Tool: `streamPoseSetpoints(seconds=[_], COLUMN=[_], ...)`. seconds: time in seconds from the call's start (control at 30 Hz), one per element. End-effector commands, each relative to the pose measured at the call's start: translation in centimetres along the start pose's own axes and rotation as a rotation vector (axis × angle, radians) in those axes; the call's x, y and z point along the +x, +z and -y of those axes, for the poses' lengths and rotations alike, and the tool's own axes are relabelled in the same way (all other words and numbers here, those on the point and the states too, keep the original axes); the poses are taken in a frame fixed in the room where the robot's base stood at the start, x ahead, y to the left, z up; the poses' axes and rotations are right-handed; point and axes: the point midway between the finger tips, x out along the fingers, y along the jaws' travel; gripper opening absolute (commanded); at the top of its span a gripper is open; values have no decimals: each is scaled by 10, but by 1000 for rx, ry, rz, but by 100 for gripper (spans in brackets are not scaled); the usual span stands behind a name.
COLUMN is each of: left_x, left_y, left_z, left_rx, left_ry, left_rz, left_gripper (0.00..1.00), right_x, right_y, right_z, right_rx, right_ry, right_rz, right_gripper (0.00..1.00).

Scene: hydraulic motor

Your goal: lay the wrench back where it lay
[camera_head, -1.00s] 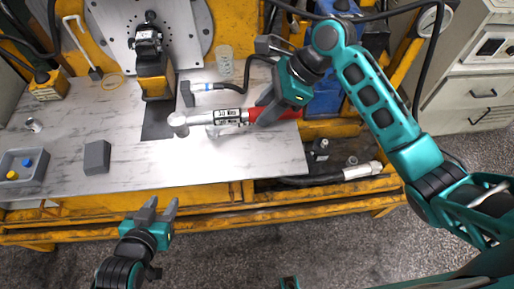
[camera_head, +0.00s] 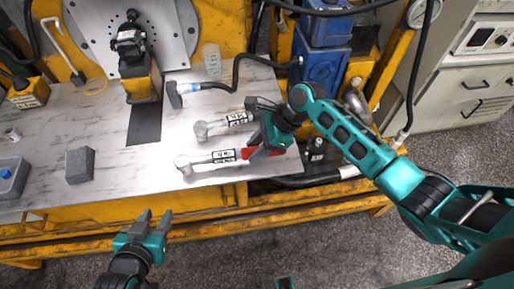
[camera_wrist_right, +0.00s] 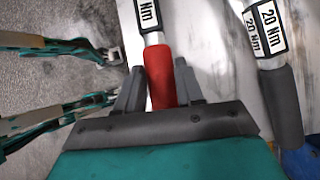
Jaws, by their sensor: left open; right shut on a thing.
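A torque wrench with a red handle (camera_head: 212,160) lies along the tabletop near the front edge, its round head to the left. My right gripper (camera_head: 259,148) is shut on its red handle, which also shows between the fingers in the right wrist view (camera_wrist_right: 160,82). Whether the wrench touches the table is hard to tell. A second wrench (camera_head: 226,123), with a dark grey handle (camera_wrist_right: 283,105) and a 20 Nm label, lies just behind it, apart from it. My left gripper (camera_head: 156,222) is open and empty in front of the table.
A grey block (camera_head: 80,165) and a grey tray (camera_head: 10,178) stand on the left of the table (camera_head: 115,185). A cabled tool (camera_head: 174,94) and a clear cup (camera_head: 211,60) are behind the wrenches. A dark vise-like fixture stands over the dark strip (camera_head: 145,123).

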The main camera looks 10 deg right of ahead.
Motion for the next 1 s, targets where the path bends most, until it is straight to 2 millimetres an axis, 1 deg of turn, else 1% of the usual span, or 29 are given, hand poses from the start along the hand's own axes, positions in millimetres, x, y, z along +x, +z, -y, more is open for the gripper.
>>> streamPoseSetpoints(seconds=[0.17, 0.2, 0.43, 0.67, 0.77, 0.87, 1.0], left_x=[0, 0, 1, 1, 0, -3, -7], left_y=[-1, -1, -3, -3, -5, -8, -15], left_z=[0, 0, 1, 1, 1, 1, 1], left_rx=[0, 0, 0, 0, 0, 0, 0], left_ry=[-1, -1, -2, -2, -2, -2, -2], left_rz=[-2, -2, -6, -6, -6, -6, -6], left_gripper=[43, 43, 43, 43, 43, 43, 43], right_x=[0, 0, 0, -1, -6, -20, -50], right_y=[0, -1, -1, -1, 0, 0, 1], right_z=[1, 0, 0, 0, 1, 1, 1], right_rx=[-2, 0, 0, -1, -1, 0, -2], right_ry=[-3, -1, -1, -1, -2, -4, -5], right_rz=[0, -4, -3, -3, -2, -2, -3], right_gripper=[0, 40, 62, 62, 62, 62, 62])
